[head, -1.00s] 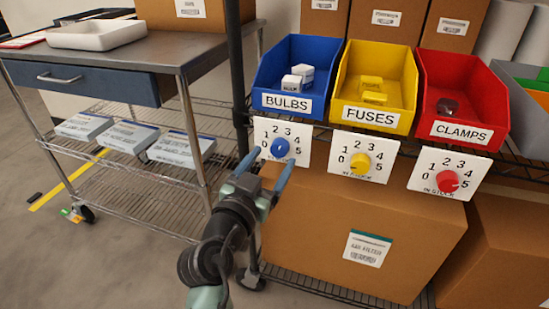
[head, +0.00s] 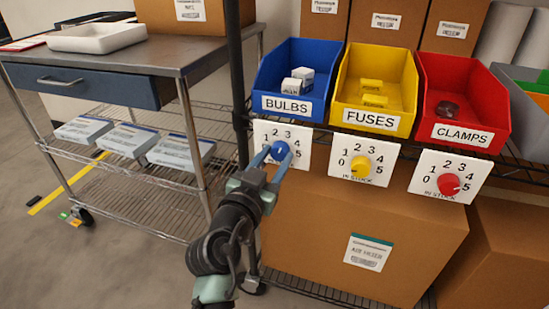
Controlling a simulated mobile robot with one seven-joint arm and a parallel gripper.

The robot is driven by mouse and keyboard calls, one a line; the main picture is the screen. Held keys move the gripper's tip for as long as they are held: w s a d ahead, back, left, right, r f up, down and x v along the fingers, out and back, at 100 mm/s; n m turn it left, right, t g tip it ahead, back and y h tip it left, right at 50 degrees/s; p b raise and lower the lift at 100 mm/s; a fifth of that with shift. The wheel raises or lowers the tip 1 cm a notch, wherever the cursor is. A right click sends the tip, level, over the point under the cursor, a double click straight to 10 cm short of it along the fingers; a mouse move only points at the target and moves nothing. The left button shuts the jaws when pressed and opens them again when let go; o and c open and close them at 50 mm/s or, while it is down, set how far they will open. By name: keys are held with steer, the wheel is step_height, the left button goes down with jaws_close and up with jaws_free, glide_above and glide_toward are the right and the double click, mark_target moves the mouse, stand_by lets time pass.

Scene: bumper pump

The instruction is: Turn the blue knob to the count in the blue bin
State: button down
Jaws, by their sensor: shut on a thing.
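The blue knob (head: 279,151) is on a white dial plate (head: 298,134) numbered 0 to 5, below the blue bin. My gripper (head: 269,160) is shut on the blue knob, with a blue finger at its left and right. The knob's pointer and the plate's lower left are hard to make out behind the fingers. The blue bin (head: 285,103), labelled BULBS, stands on the shelf above. Small white boxes (head: 297,81) lie in it, and two show.
A yellow FUSES bin (head: 372,119) and a red CLAMPS bin (head: 462,134) stand to the right, with a yellow knob (head: 360,167) and a red knob (head: 448,184) below. A large cardboard box (head: 310,225) fills the lower shelf. A metal cart (head: 190,120) and dark post stand left.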

steer(key=shift+n, duration=0.3)
steer(key=n, duration=0.3)
steer(key=shift+n+p, duration=0.3)
steer(key=shift+p, duration=0.05)
steer(key=shift+n+p, duration=0.45)
steer(key=shift+n, duration=1.35)
steer(key=shift+c, duration=2)
jaws_free()
steer(key=p+v, duration=0.2)
steer(key=v, duration=1.1)
steer(key=shift+f, duration=0.3)
